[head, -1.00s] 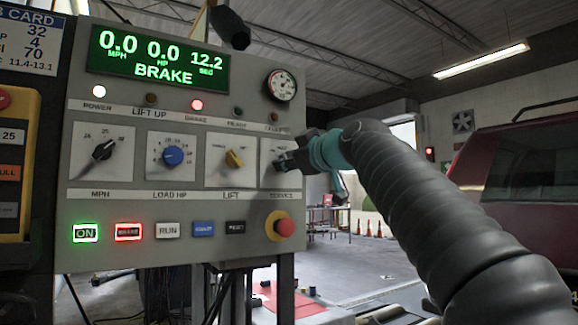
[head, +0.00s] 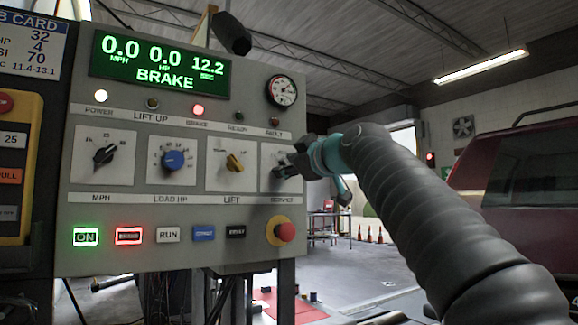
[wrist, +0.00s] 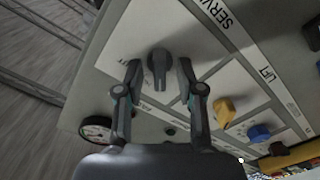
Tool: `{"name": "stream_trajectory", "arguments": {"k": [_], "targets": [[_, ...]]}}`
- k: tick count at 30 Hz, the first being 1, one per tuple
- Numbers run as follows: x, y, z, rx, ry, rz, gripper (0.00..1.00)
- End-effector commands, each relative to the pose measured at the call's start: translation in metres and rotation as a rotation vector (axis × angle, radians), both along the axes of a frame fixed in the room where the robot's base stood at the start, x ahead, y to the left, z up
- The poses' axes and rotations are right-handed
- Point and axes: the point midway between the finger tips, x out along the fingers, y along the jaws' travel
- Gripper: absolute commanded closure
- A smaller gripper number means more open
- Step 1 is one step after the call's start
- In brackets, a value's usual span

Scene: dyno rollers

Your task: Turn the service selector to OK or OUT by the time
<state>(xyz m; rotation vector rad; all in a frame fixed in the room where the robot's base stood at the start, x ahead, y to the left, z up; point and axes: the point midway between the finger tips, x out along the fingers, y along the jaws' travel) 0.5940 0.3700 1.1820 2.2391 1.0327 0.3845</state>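The service selector is a dark knob (wrist: 160,66) on a white plate at the right end of the panel's row of knobs. In the wrist view it sits between the two fingers of my gripper (wrist: 158,80), with gaps on both sides. My gripper also shows in the head view (head: 292,163), in front of the service plate, where it partly hides the knob. Its fingers are apart. The markings around the selector are too small and covered to read. The green display (head: 158,66) reads 0.0 MPH, 0.0 HP, 12.2 sec and BRAKE.
The yellow lift knob (head: 235,162) is just left of the selector, then the blue load knob (head: 172,160) and black MPH knob (head: 104,155). A red emergency button (head: 285,232) is below. A round gauge (head: 282,90) is above. A red vehicle (head: 520,185) stands at the right.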

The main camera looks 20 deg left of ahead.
Motion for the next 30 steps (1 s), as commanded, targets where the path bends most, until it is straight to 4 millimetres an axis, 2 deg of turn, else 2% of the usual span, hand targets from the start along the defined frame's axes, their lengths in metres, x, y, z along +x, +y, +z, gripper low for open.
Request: {"name": "stream_trajectory", "arguments": {"k": [6,11,30], "targets": [[-0.002,-0.002,0.001,0.000,0.000,0.000,0.62],[-0.009,-0.011,0.002,0.001,-0.001,-0.002,0.62],[-0.069,-0.082,0.001,0.000,0.000,-0.002,0.62]]}}
